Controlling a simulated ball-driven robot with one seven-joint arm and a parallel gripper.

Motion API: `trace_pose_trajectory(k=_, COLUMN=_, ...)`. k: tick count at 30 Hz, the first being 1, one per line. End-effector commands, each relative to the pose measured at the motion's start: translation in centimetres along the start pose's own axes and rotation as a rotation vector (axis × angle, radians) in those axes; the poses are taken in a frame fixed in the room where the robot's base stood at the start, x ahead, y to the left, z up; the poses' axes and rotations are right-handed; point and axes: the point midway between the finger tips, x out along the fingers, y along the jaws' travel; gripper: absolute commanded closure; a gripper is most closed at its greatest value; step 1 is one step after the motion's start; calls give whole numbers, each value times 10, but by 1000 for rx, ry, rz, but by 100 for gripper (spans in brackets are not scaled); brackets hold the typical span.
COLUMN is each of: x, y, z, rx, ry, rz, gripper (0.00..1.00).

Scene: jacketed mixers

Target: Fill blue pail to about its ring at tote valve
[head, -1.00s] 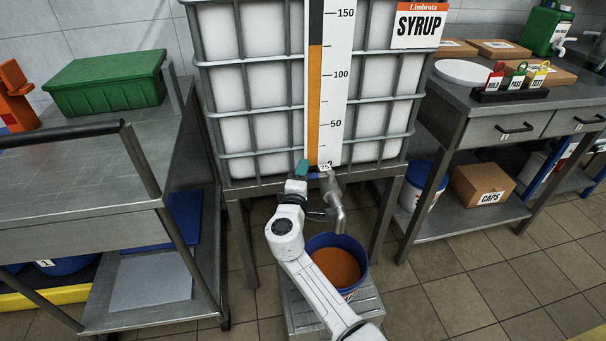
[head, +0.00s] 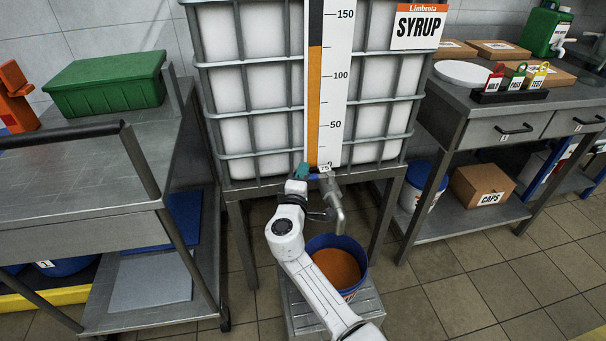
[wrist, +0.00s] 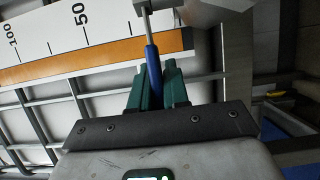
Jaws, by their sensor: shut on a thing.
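The blue pail (head: 322,243) stands upright under the valve spout (head: 338,208), on a low metal stand. It holds an orange-brown liquid (head: 337,266); I cannot make out the ring inside it. The syrup tote (head: 260,95) stands behind, with a level gauge (head: 328,80) on its front. My gripper (head: 303,172) is at the tote valve, shut on the blue valve handle (wrist: 153,70), which shows between its green fingers in the wrist view. No stream is clearly visible between spout and pail.
A low metal stand (head: 368,306) bears the pail. A steel bench (head: 70,195) with a green crate (head: 108,82) is at left. A counter (head: 480,95) with tags and a CAPS box (head: 482,186) below is at right. Tiled floor at lower right is clear.

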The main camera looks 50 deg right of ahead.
Motion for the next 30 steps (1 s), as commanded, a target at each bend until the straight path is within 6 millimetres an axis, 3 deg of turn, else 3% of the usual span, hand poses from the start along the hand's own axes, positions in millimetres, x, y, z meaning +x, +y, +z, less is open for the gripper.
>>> trace_pose_trajectory(k=8, x=-2, y=-3, z=2, rx=-1, ry=27, rz=-2, gripper=100)
trace_pose_trajectory(k=21, x=-25, y=-4, z=11, rx=0, ry=358, rz=-5, gripper=100)
trace_pose_trajectory(k=30, x=-32, y=-2, z=14, rx=-1, ry=471, rz=-3, gripper=100)
